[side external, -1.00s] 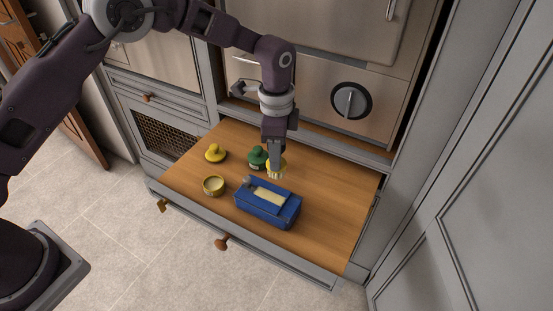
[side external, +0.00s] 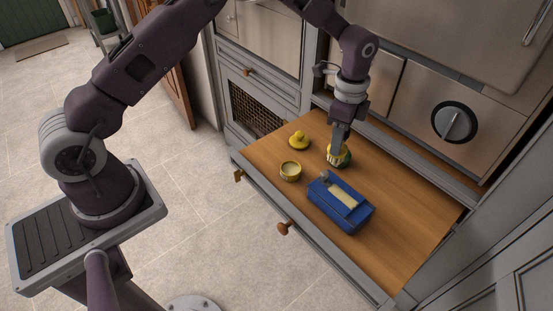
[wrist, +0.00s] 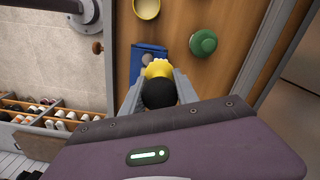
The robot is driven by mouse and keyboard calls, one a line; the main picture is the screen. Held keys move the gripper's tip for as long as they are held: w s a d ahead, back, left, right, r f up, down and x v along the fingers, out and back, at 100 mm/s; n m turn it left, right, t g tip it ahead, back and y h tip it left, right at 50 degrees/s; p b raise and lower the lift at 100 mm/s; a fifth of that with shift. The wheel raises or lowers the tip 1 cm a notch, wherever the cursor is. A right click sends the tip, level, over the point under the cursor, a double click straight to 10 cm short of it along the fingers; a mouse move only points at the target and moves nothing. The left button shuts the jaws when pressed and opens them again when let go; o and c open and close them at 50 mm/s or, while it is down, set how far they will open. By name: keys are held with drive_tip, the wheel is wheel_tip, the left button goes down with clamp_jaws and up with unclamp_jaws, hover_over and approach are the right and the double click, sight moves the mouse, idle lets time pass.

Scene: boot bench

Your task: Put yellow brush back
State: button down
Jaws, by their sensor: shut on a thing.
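My gripper (side external: 336,154) is shut on the yellow brush (side external: 331,160), whose pale bristles point down. It holds the brush beside the green knobbed piece (side external: 347,155), partly covering that piece in the side view. In the wrist view the yellow brush (wrist: 159,70) and a black rounded part (wrist: 160,93) show between the fingers (wrist: 160,88). The blue box (side external: 341,213) lies on the wooden surface in front of the gripper, with a pale insert and a grey round spot in its top. The box (wrist: 148,51) is partly hidden behind the brush in the wrist view. Whether the brush touches the surface is unclear.
An open yellow tin (side external: 290,171) and a yellow knobbed piece (side external: 299,142) stand left of the gripper. The wooden drawer surface (side external: 408,221) is clear to the right. The cabinet front with a dial (side external: 454,122) rises behind; the drawer has a front edge with a knob (side external: 284,228).

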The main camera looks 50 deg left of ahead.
drive_tip(key=s+a+f, duration=0.2)
drive_tip(key=s+a, duration=0.1)
drive_tip(key=a, duration=0.7)
drive_tip(key=s+a+f, duration=0.1)
drive_tip(key=s+a, duration=0.2)
drive_tip(key=a, duration=0.8)
drive_tip(key=shift+m, duration=0.3)
wheel_tip(320, 180, down, 9)
drive_tip(key=shift+w+f, duration=0.1)
drive_tip(key=shift+a+f, duration=0.1)
drive_tip(key=shift+f, duration=0.2)
drive_tip(key=shift+f, duration=0.1)
drive_tip(key=c, duration=0.9)
unclamp_jaws()
